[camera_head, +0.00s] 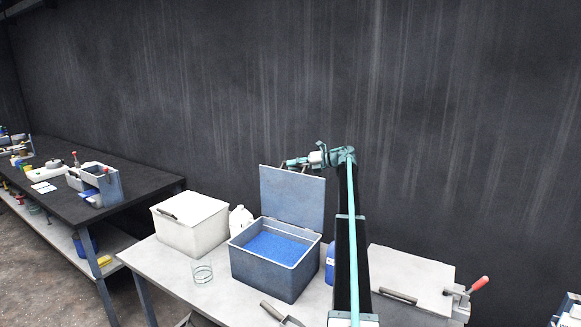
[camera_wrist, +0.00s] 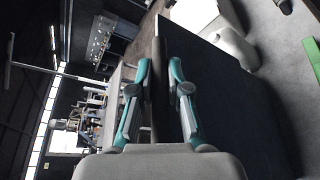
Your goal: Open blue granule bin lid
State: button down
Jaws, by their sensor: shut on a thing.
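The blue granule bin (camera_head: 265,275) is a grey-blue box on the light table, with blue granules (camera_head: 275,247) showing inside. Its lid (camera_head: 292,200) stands upright at the back of the bin, so the bin is open on top. My gripper (camera_head: 287,163) is at the upper edge of the lid, reaching in from the right. In the wrist view the lid (camera_wrist: 225,95) is a large dark panel, and my gripper (camera_wrist: 161,65) has its two fingers shut on a dark bar along it, seemingly the lid handle. The exact contact is hard to see.
A white lidded box (camera_head: 190,225) and a white bottle (camera_head: 240,220) stand left of the bin. A glass beaker (camera_head: 203,272) and a scoop (camera_head: 280,314) are near the front. Another pale lidded box (camera_head: 415,275) is at the right. The dark wall is behind.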

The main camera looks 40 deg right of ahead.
jog(key=c, duration=1.1)
grip_release()
jog(key=shift+c, duration=0.2)
jog(key=shift+s, duration=0.1)
jog(key=v, duration=1.2)
